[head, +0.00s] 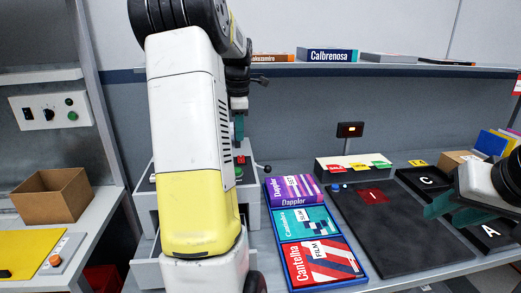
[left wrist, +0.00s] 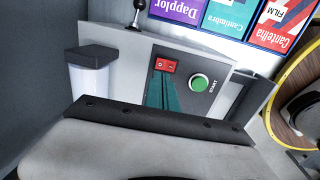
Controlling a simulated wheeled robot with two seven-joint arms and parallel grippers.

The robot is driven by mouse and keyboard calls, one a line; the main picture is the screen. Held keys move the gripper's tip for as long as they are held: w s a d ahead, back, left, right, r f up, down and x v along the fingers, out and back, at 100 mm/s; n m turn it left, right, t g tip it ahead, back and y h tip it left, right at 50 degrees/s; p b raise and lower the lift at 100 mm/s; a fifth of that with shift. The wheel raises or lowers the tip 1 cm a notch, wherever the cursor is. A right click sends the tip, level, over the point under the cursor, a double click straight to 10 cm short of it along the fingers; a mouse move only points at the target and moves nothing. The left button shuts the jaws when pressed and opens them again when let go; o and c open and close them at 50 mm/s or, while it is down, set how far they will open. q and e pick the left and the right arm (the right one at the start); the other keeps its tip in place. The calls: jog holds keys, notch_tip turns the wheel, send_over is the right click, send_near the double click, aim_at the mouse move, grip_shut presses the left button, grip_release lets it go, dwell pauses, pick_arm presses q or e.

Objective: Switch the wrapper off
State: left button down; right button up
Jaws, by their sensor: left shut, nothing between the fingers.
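The wrapper (left wrist: 125,55) is a grey machine with a dark panel. The panel carries a red rocker switch (left wrist: 168,65) and a round green START button (left wrist: 199,83). In the head view the red switch (head: 240,160) shows just right of my left arm, which hides much of the machine. My left gripper (left wrist: 160,72) is shut and empty, its teal fingers pointing at the panel with the tips just beside the switch's left edge. I cannot tell whether they touch it. My right gripper (head: 440,206) is at the far right, partly hidden; its opening is unclear.
A blue tray (head: 360,262) with several film boxes lies right of the wrapper. A dark mat (head: 400,235) and black lettered trays (head: 490,236) lie further right. A black-knobbed lever (left wrist: 137,8) stands beside the panel. An open cardboard box (head: 50,196) is on the left bench.

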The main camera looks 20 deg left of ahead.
aim_at(241, 160)
pick_arm(q)
jog(key=f, duration=0.6)
jog(key=shift+w+a+f, duration=0.2)
jog(key=shift+w+f, duration=0.15)
jog(key=shift+f, duration=0.3)
jog(key=shift+s+d, duration=0.1)
jog(key=shift+s, duration=0.05)
jog(key=shift+s+d, duration=0.35)
jog(key=shift+s, duration=0.2)
